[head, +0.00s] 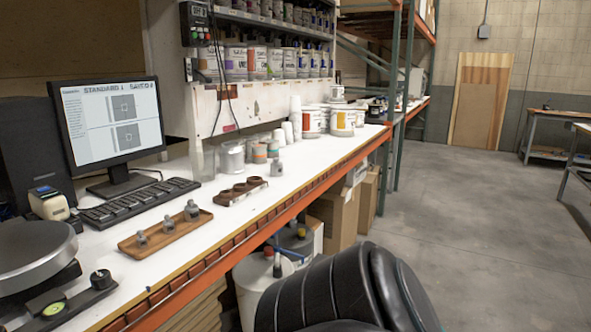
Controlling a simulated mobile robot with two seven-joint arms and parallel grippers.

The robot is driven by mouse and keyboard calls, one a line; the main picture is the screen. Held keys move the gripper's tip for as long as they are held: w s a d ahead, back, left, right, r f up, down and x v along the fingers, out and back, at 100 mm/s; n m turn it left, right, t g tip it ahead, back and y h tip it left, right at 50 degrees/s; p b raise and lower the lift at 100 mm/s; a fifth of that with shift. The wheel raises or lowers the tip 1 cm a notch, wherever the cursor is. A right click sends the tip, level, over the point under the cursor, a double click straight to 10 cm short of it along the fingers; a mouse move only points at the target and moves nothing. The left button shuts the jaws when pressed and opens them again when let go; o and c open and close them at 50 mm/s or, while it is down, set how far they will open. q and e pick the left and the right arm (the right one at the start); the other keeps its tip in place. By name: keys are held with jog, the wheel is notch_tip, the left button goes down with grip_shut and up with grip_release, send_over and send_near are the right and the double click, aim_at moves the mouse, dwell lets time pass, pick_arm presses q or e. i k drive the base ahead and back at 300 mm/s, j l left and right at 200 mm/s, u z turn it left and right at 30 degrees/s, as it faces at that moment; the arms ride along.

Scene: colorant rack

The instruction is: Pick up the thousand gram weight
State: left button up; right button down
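Three grey metal weights stand upright on a brown wooden tray (200,226) on the white bench: a front-left weight (141,241), a middle weight (168,226) and a back-right weight (191,211). The back-right one looks largest. A similar small grey metal piece (277,168) stands farther back on the bench, apart from the tray. Any markings are too small to read, so I cannot tell which one is the thousand gram weight. Neither of my grippers is in view.
A round metal scale plate (35,248) is at the left, near a keyboard (138,202) and monitor (108,123). A brown holder (241,191) with round cups and several cans stand behind. A black padded chair (345,290) is in front of the bench; floor to the right is clear.

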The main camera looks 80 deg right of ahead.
aim_at(276, 167)
jog(key=z, duration=2.45)
jog(key=i+l+u, duration=0.1)
jog(key=u, duration=1.1)
jog(key=i+l+u, duration=0.1)
jog(key=l+u, duration=0.95)
jog(key=l, duration=0.2)
jog(key=k+l+u, duration=0.1)
jog(key=l+u, duration=0.15)
jog(key=l, duration=0.2)
jog(key=k+l, duration=0.1)
jog(key=l, duration=0.3)
jog(key=k+l+u, duration=0.1)
jog(key=l, duration=0.25)
jog(key=k+l, duration=0.1)
jog(key=l, duration=0.3)
jog(key=k+l+u, duration=0.1)
jog(key=l, duration=0.25)
jog(key=k+l+u, duration=0.1)
jog(key=l, duration=0.25)
